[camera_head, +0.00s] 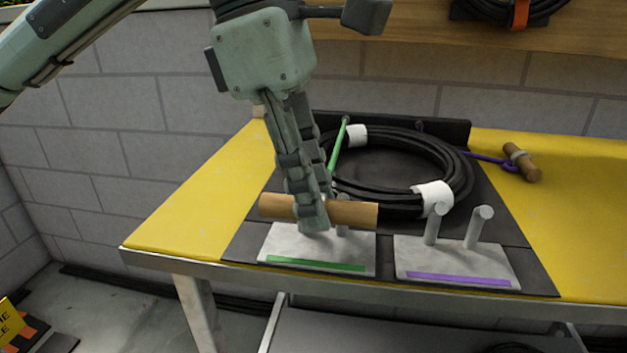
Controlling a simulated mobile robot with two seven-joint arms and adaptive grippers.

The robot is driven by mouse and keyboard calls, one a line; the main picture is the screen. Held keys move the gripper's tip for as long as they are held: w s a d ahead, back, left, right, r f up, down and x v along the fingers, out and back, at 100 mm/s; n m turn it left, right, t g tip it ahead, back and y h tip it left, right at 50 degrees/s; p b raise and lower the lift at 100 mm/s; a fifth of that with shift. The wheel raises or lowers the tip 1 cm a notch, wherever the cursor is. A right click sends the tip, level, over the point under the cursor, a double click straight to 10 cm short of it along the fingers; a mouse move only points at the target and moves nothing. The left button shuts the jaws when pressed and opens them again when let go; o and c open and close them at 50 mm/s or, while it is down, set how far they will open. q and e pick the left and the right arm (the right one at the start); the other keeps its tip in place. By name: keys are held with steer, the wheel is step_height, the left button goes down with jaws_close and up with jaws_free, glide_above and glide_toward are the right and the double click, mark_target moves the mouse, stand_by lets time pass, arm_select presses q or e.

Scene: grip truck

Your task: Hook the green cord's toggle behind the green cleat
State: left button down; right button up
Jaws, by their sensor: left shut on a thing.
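My left gripper (312,222) is shut on a wooden toggle (352,213), which lies crosswise in the fingers. The toggle is over the green cleat (278,246), a pale metal plate with a green stripe on its front. One cleat post shows behind the toggle; the other is hidden by the gripper and toggle. I cannot tell whether the toggle touches the posts. The green cord (338,146) runs from the back of the mat down toward the toggle, over the cable coil; its lower end is hidden behind the fingers. My right gripper is not in view.
A black cable coil (460,170) with white wraps lies behind the cleats. The purple-striped cleat (455,262) stands to the right with two bare posts. A purple cord with another wooden toggle (522,163) lies on the yellow table (190,215) at the right.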

arm_select(q)
steer(key=shift+w+f+b, duration=0.15)
steer(key=shift+f+b, duration=0.35)
steer(key=shift+f, duration=0.45)
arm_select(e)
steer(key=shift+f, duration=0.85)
arm_select(q)
steer(key=c, duration=1.2)
jaws_free()
steer(key=v, duration=1.2)
steer(key=shift+a, duration=0.15)
